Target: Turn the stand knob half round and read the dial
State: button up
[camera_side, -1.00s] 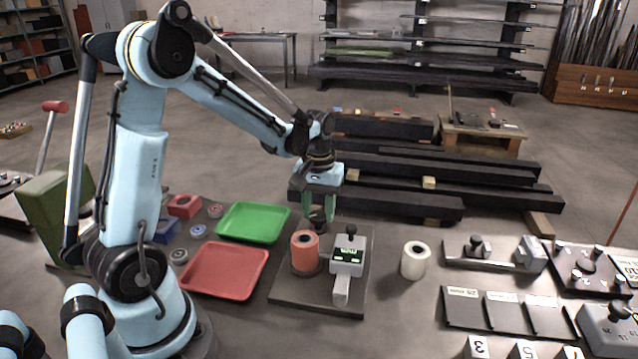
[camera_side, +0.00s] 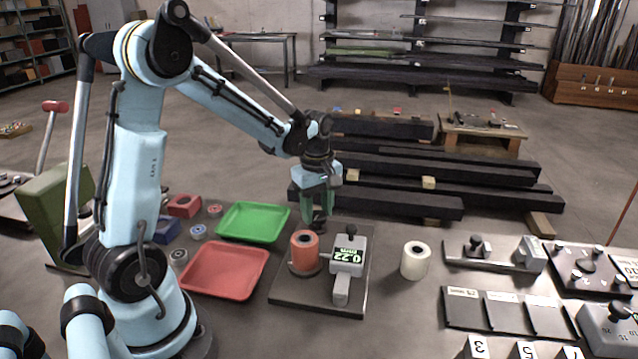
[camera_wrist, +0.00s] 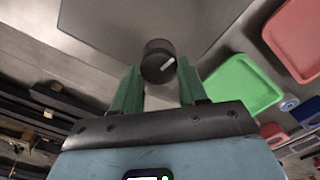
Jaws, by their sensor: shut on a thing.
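The stand is a dark flat plate (camera_side: 290,296) on the bench, carrying an orange ring-shaped part (camera_side: 304,249) and a grey dial unit (camera_side: 341,268). The dial's green display (camera_side: 347,255) reads 0.22. My gripper (camera_side: 319,212) points down at the far edge of the stand, its green fingers shut on the dark stand knob (camera_side: 320,225). In the wrist view the round knob (camera_wrist: 154,66), with a white mark pointing up and right, sits between the fingertips of my gripper (camera_wrist: 158,73). The fingers partly hide the knob in the side view.
A green tray (camera_side: 252,222) and a red tray (camera_side: 224,270) lie left of the stand. A white roll (camera_side: 415,260) stands close on its right. Several gauges and dark plates (camera_side: 505,312) fill the right side of the bench. Dark beams (camera_side: 400,207) lie behind.

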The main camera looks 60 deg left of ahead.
aim_at(317, 214)
jog(key=shift+n, duration=0.5)
jog(key=o, duration=1.1)
jog(key=shift+c, duration=0.2)
jog(key=shift+r, duration=0.1)
notch_tip(317, 214, up, 12)
